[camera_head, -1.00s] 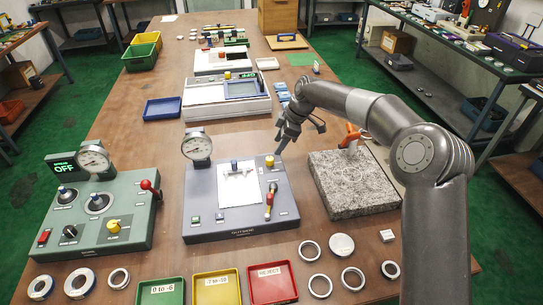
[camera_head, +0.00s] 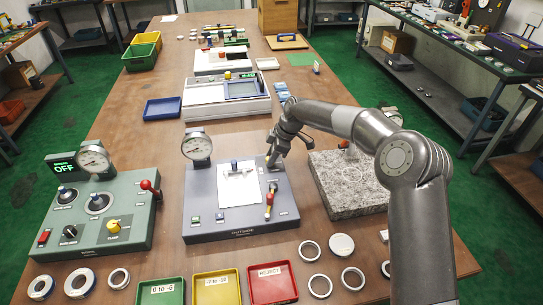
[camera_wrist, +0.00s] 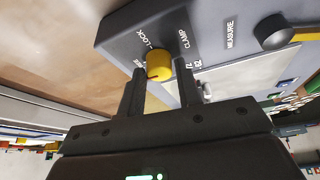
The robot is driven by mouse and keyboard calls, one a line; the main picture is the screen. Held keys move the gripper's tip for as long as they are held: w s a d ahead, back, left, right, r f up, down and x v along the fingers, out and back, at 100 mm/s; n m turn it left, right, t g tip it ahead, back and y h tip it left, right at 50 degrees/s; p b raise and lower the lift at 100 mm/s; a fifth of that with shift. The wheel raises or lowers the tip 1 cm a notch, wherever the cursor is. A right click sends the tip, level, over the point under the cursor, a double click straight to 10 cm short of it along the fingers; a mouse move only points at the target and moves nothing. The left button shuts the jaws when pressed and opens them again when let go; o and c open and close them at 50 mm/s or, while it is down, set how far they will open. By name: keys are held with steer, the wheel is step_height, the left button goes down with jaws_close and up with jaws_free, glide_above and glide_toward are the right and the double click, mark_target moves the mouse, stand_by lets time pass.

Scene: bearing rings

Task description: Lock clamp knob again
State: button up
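The clamp knob (camera_wrist: 159,66) is a yellow round knob on the grey panel (camera_wrist: 128,38), beside the printed words LOCK and CLAMP. In the head view my gripper (camera_head: 272,163) is over the back right corner of the grey gauge unit (camera_head: 215,222) and hides the knob. In the wrist view my gripper (camera_wrist: 160,78) is open, one finger on each side of the knob. A small gap shows on both sides, and the knob sits at the fingertips.
A red-handled lever (camera_head: 269,202) stands on the same unit, in front of the knob. A dial gauge (camera_head: 198,147) rises at its back left. A granite block (camera_head: 335,190) is to the right. Rings (camera_head: 320,285) and coloured trays (camera_head: 217,287) lie in front.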

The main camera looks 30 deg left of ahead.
steer(key=c, duration=0.6)
steer(key=shift+m, duration=0.3)
steer(key=m, duration=0.1)
steer(key=m+t, duration=0.1)
steer(key=m, duration=0.1)
steer(key=shift+s+m+t+y, duration=0.15)
steer(key=shift+m+t+y, duration=0.15)
steer(key=m+t, duration=0.1)
steer(key=m, duration=0.2)
steer(key=shift+s, duration=0.1)
steer(key=m+t, duration=0.1)
steer(key=m, duration=0.2)
steer(key=m+t+h, duration=0.1)
steer(key=m, duration=0.2)
steer(key=shift+s+a+m+t, duration=0.2)
steer(key=shift+m+t, duration=0.1)
steer(key=shift+m, duration=0.1)
steer(key=shift+m+t+h, duration=0.5)
steer(key=shift+m+h, duration=0.2)
steer(key=shift+m, duration=1.2)
